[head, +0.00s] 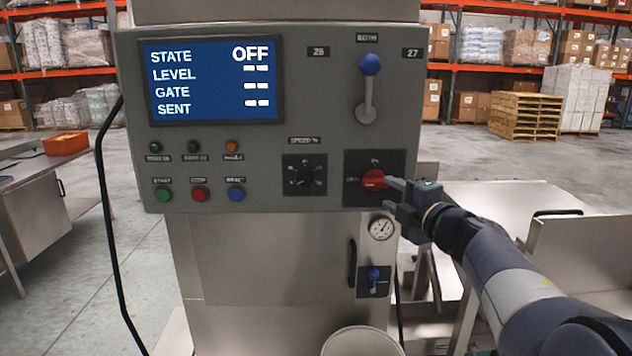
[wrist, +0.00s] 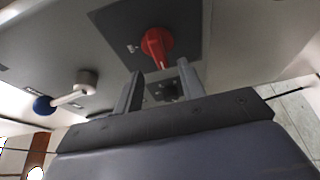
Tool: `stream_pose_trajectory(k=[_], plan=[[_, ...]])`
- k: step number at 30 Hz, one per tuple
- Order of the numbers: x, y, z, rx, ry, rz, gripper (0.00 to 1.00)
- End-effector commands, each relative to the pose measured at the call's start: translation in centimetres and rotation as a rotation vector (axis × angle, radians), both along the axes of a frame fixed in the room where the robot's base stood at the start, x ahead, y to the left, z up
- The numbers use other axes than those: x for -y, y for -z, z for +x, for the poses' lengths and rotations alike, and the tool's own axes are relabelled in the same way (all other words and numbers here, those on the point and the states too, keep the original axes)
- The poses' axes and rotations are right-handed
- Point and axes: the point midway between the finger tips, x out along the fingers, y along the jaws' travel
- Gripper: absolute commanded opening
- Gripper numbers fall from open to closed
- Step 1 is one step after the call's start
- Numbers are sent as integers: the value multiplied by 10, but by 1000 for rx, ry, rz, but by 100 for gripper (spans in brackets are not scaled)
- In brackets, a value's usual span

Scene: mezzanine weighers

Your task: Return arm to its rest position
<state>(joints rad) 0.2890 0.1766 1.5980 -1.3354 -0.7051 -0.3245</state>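My gripper (head: 392,196) is just right of the red rotary switch (head: 374,180) on the grey control panel (head: 220,220). In the wrist view, my gripper (wrist: 160,82) has its two fingers apart with a gap between them. The red switch (wrist: 157,44) shows just beyond the fingertips, and nothing is seen held. Whether a fingertip touches the switch cannot be told. The panel's screen (head: 212,80) reads STATE OFF, with dashes for LEVEL, GATE and SENT.
A blue-knobbed lever (head: 370,66) stands above the switch. A gauge (head: 382,228) and a blue valve handle (head: 374,275) sit below. A steel table (head: 480,200) lies behind my arm at right. A black cable (head: 104,170) hangs at left. A round container (head: 362,342) stands below.

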Motion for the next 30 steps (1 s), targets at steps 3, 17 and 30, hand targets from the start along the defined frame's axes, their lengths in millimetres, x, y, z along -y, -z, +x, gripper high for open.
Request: stream_pose_trajectory(k=[3, 17, 30], plan=[[-9, 0, 20, -3, -3, 1, 38], [-19, 1, 47, 0, 0, 21, 38], [-13, -1, 34, 2, 3, -1, 38]])
